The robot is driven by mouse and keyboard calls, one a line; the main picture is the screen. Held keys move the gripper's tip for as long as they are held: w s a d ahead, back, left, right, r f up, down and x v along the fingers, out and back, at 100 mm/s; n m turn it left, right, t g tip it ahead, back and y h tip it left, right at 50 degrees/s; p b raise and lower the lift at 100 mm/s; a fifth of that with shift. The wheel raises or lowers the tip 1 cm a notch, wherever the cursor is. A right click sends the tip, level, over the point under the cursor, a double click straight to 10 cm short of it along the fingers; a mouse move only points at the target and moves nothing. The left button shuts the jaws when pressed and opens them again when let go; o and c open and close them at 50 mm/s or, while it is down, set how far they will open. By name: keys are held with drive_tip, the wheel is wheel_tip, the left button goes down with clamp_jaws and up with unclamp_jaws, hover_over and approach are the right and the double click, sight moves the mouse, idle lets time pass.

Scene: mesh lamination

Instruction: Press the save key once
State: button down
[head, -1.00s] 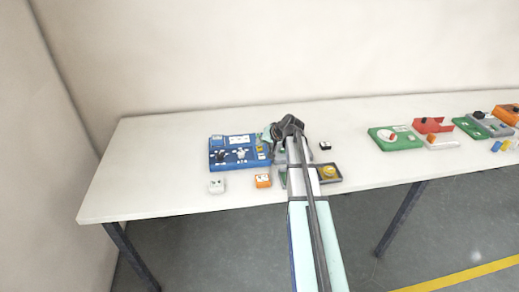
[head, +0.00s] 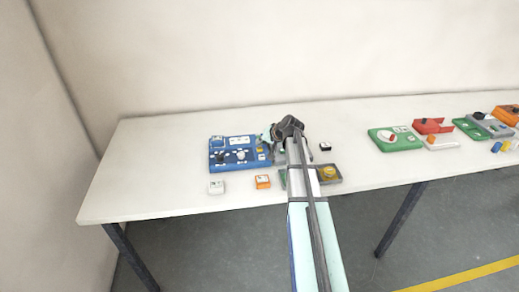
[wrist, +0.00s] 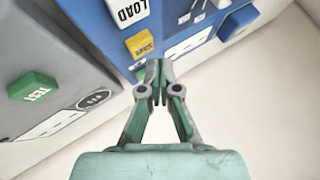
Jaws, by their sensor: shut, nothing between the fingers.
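The save key is a yellow block with lettering (wrist: 140,44) on the blue panel (wrist: 185,30), just below a white LOAD key (wrist: 127,12) in the wrist view. My gripper (wrist: 154,82) is shut and empty. Its fingertips show just below the yellow key in the picture, near the panel's edge. I cannot tell whether they touch anything. In the head view the blue panel (head: 218,166) lies on the table's left part, with my gripper at its right side, partly hidden by my arm.
A grey panel with a green TEST key (wrist: 33,87) lies beside the blue one. An orange block (head: 263,182), a white block (head: 216,187) and a black block (head: 326,146) stand around. A green panel (head: 395,140) lies farther right. The table's left end is clear.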

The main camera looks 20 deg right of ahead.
sight(261, 149)
drive_tip(key=shift+f+b, duration=0.45)
drive_tip(key=shift+f+b, duration=0.4)
drive_tip(key=shift+f, duration=0.1)
idle(0.8)
drive_tip(key=shift+r, duration=0.15)
drive_tip(key=shift+r+p, duration=0.35)
drive_tip(key=shift+r, duration=0.45)
drive_tip(key=shift+r+p, duration=1.05)
drive_tip(key=shift+r, duration=1.45)
